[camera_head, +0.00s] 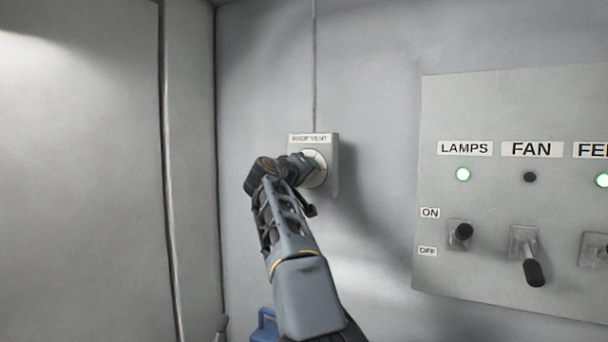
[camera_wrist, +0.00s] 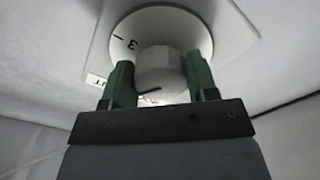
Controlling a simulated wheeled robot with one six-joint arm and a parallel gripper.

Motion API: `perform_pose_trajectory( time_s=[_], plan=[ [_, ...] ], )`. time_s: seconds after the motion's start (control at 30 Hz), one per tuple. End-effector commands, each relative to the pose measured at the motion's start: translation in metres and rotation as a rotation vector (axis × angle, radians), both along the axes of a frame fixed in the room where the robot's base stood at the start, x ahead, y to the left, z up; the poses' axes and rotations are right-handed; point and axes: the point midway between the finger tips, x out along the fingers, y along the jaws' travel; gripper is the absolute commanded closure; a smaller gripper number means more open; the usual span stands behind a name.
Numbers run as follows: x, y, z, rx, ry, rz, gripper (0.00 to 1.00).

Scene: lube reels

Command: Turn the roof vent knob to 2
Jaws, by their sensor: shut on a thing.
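The roof vent knob (camera_wrist: 160,72) is a pale round knob on a white dial (camera_wrist: 183,28) in the wrist view. A "3" shows on the dial at the upper left; other numbers are hidden. A dark pointer line shows at the knob's lower edge, towards the gripper. My gripper (camera_wrist: 160,78) has its two green fingers on either side of the knob and is shut on it. In the head view the roof vent plate (camera_head: 333,165) is on the wall under a "ROOF VENT" label (camera_head: 310,139), and my arm hides the knob and part of the dial.
A grey switch panel (camera_head: 500,270) hangs to the right, with LAMPS (camera_head: 463,232) and FAN (camera_head: 532,260) levers and a third partly cut off. The lamps light is green and the fan light is dark. A blue object (camera_head: 264,326) shows low by my arm. The wall between is bare.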

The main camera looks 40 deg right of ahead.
Motion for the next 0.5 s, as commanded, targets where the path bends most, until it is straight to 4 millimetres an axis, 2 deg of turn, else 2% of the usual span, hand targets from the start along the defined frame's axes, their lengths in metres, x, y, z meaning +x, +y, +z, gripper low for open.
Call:
perform_pose_trajectory(
  time_s=[0.43, 0.47, 0.5],
  plan=[
    [0.0004, -0.0003, -0.0016, 0.007, -0.003, -0.001, 0.7],
    [0.0005, -0.0003, -0.0017, 0.007, -0.003, -0.001, 0.45],
    [0.0004, -0.0002, -0.0016, 0.006, -0.004, -0.001, 0.41]
  ],
)
